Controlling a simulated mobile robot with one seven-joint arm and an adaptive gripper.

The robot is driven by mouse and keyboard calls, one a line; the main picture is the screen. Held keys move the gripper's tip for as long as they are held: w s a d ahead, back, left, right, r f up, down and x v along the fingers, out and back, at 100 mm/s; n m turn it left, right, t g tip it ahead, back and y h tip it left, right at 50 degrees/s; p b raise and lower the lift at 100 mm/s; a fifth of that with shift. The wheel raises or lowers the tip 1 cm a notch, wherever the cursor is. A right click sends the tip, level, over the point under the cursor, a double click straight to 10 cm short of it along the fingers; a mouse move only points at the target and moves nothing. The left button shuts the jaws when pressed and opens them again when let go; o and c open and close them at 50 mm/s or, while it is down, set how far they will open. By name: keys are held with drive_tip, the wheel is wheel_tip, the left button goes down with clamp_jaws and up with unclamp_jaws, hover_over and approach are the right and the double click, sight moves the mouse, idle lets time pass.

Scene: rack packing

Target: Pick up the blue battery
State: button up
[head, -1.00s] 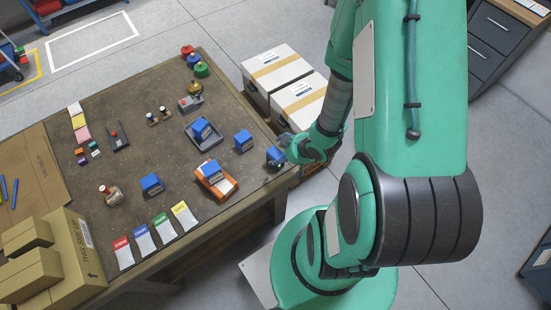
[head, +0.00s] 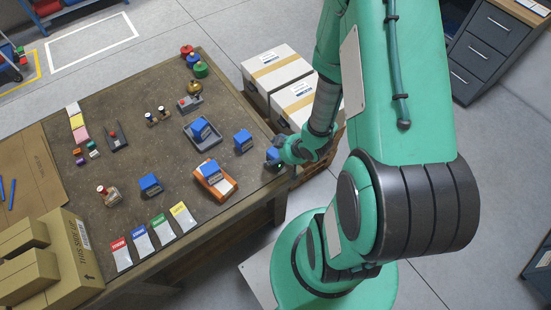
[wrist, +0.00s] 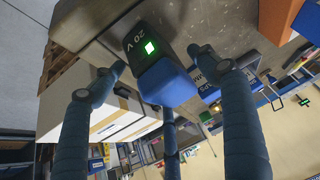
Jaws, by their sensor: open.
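Several blue-topped batteries stand on the brown workbench (head: 95,178). One blue battery (head: 272,153) is at the bench's right corner, right by my gripper (head: 282,157), which partly hides it in the head view. In the wrist view, this battery (wrist: 172,82) has a dark body marked 20 V, a lit green square and a blue part. It lies between my spread fingers, with visible gaps beside the fingertips. My gripper is open; whether any finger touches the battery is unclear. A second blue battery (head: 243,141) stands just left of it.
Other blue batteries sit in a grey tray (head: 217,143), on an orange-and-white device (head: 225,187) and on the bare bench (head: 150,184). White boxes (head: 275,68) stand beyond the bench's right edge. Coloured cards (head: 183,216) lie near the front edge. Cardboard boxes (head: 65,255) fill the front left corner.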

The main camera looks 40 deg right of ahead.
drive_tip(key=c, duration=1.7)
drive_tip(key=shift+o, duration=0.2)
drive_tip(key=shift+r, duration=0.1)
wheel_tip(320, 180, up, 10)
drive_tip(key=p, duration=0.3)
